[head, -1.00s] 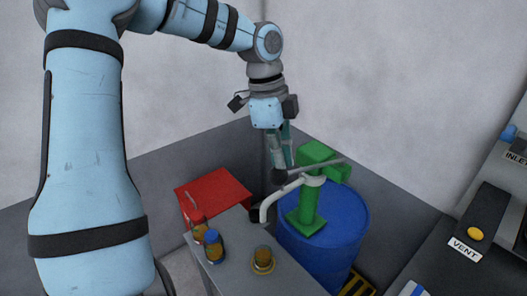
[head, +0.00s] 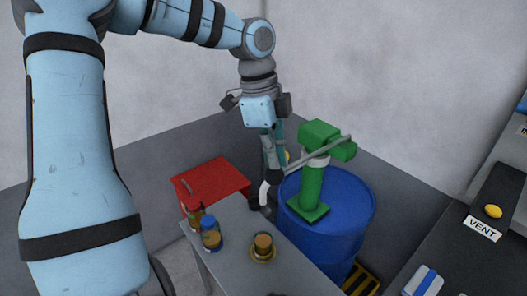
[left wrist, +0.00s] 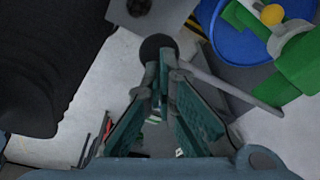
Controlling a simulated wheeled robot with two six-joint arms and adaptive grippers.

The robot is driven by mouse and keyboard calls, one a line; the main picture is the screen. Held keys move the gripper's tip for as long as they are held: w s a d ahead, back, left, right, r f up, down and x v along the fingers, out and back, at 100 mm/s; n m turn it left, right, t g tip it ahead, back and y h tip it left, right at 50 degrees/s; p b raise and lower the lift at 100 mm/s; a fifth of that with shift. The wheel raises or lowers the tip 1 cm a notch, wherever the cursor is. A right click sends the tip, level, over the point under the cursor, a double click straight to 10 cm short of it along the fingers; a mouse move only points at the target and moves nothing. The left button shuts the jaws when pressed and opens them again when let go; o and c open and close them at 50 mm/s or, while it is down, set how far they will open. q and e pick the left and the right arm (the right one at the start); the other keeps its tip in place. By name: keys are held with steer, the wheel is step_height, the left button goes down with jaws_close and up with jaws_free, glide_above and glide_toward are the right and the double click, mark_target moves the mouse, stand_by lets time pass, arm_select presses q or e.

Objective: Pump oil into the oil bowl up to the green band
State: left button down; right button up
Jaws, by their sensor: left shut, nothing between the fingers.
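The green hand pump (head: 314,180) stands on the blue drum (head: 345,205). A small glass bowl (head: 263,242) with amber contents stands on the table, away from the spout. I cannot make out a green band. My right gripper is out of view.
A red box (head: 212,180) stands behind. A VENT panel (head: 483,228) is at the right.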

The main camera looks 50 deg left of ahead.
arm_select(q)
steer(key=shift+w+f+b, duration=0.15)
steer(key=shift+f+b, duration=2.4)
steer(key=shift+f, duration=0.45)
steer(key=r+p, duration=0.3)
steer(key=r, duration=0.1)
steer(key=r+p, duration=0.3)
steer(key=r, duration=0.1)
steer(key=w+r+p, duration=0.1)
steer(key=r+p, duration=0.3)
step_height(320, 180, up, 7)
steer(key=p, duration=0.9)
glide_above(274, 178)
steer(key=w+a, duration=0.1)
steer(key=w, duration=0.3)
steer(key=shift+s+a+b, duration=0.2)
steer(key=shift+s+b, duration=0.1)
steer(key=shift+b, duration=0.05)
